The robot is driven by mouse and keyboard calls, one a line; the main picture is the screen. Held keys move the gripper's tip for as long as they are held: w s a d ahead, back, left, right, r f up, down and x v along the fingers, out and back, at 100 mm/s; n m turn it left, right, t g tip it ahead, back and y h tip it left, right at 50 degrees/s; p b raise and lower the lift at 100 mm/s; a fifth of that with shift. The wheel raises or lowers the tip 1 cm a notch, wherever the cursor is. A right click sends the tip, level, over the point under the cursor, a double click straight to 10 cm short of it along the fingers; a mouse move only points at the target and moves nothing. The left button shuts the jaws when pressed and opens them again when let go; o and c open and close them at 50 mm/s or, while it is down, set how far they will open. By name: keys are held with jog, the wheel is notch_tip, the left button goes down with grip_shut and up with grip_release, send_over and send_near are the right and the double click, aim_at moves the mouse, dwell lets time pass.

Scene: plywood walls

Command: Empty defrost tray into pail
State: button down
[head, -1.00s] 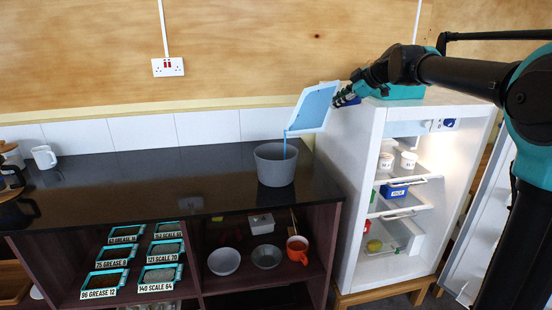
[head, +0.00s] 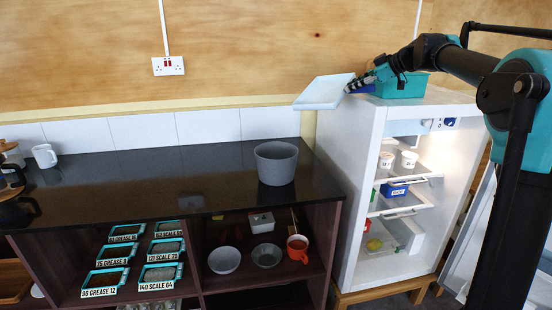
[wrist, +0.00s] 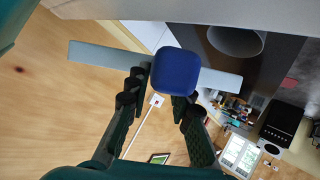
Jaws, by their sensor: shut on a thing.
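The white defrost tray (head: 322,92) is in the air in the head view, left of the fridge top and above and to the right of the pail. It lies nearly flat with a slight tilt. My gripper (head: 358,84) is shut on its blue handle (head: 366,87). In the wrist view the handle (wrist: 175,72) sits between my fingers, with the tray edge (wrist: 100,57) beyond. The grey pail (head: 276,163) stands upright on the dark counter, apart from the tray. No liquid stream shows. I cannot tell what is inside the tray or the pail.
The white fridge (head: 347,170) stands open at right, with a teal box (head: 402,86) on top beside my gripper. A white mug (head: 44,156) is at the counter's far left. The dark counter (head: 150,170) left of the pail is largely clear.

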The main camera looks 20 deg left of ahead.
jog(key=shift+w+d+r, duration=0.2)
jog(key=shift+w+d, duration=0.2)
jog(key=w+d+r+m+g+y+b, duration=0.1)
jog(key=w+d+r+m+y+b, duration=0.1)
jog(key=r, duration=0.6)
jog(key=shift+w+d+m+g+b, duration=0.3)
jog(key=shift+w+d+b, duration=0.3)
jog(key=shift+w+b, duration=0.05)
